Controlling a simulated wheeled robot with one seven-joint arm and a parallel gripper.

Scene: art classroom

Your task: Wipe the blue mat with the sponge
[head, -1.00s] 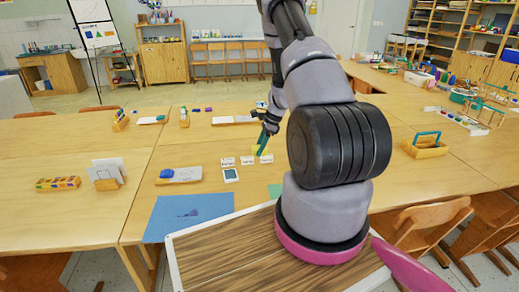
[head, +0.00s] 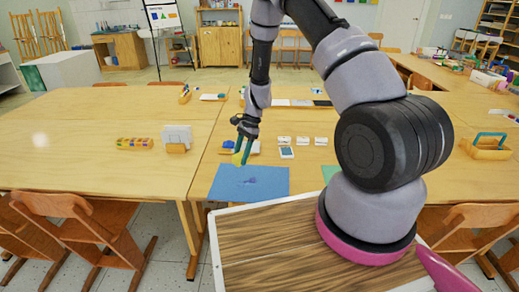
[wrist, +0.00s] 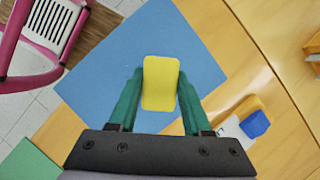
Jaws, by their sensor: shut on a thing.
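The blue mat (head: 272,188) lies flat at the table's front edge, with a dark smudge (head: 250,182) near its middle. My gripper (head: 241,159), with green fingers, is over the far side of the mat, pointing down. It is shut on a yellow sponge (head: 237,158). In the wrist view the sponge (wrist: 160,83) sits between the two fingertips, with the blue mat (wrist: 205,50) behind it. No smudge shows there; the sponge may hide it. I cannot tell whether the sponge touches the mat.
A blue and orange block (wrist: 255,123) lies just beyond the mat. A green sheet (head: 329,172) is partly behind my arm. A card holder (head: 176,138) and a wooden tray of coloured pieces (head: 135,143) are left.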

